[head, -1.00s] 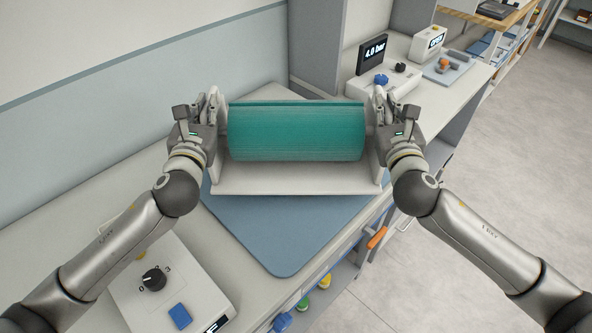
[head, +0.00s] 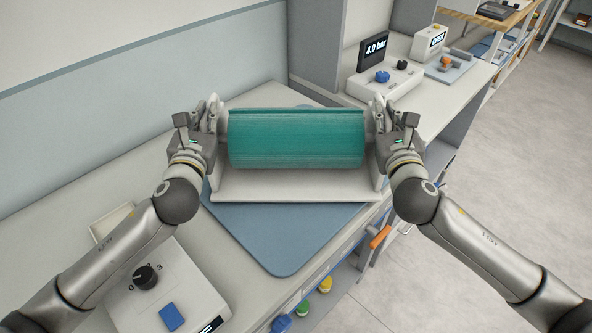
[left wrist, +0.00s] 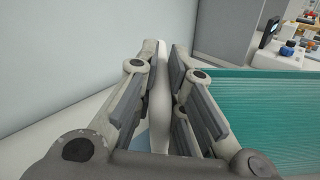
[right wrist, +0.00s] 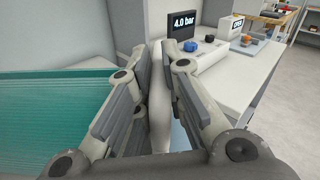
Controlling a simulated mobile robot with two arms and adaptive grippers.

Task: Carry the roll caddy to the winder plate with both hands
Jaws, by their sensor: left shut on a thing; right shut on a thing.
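The roll caddy (head: 290,187) is a pale grey cradle with upright end walls, holding a green roll (head: 296,138). My left gripper (head: 213,118) is shut on its left end wall, which shows between the fingers in the left wrist view (left wrist: 161,95). My right gripper (head: 380,118) is shut on the right end wall, seen between the fingers in the right wrist view (right wrist: 158,100). The caddy looks level over a blue mat (head: 275,245); whether it touches the mat cannot be told. I cannot make out a winder plate for certain.
A control box with a black knob (head: 145,277) stands at the front left, beside a small pale tray (head: 110,222). A "4.0 bar" display (head: 373,52) and its box stand on the bench at the back right. Open floor (head: 530,190) lies right.

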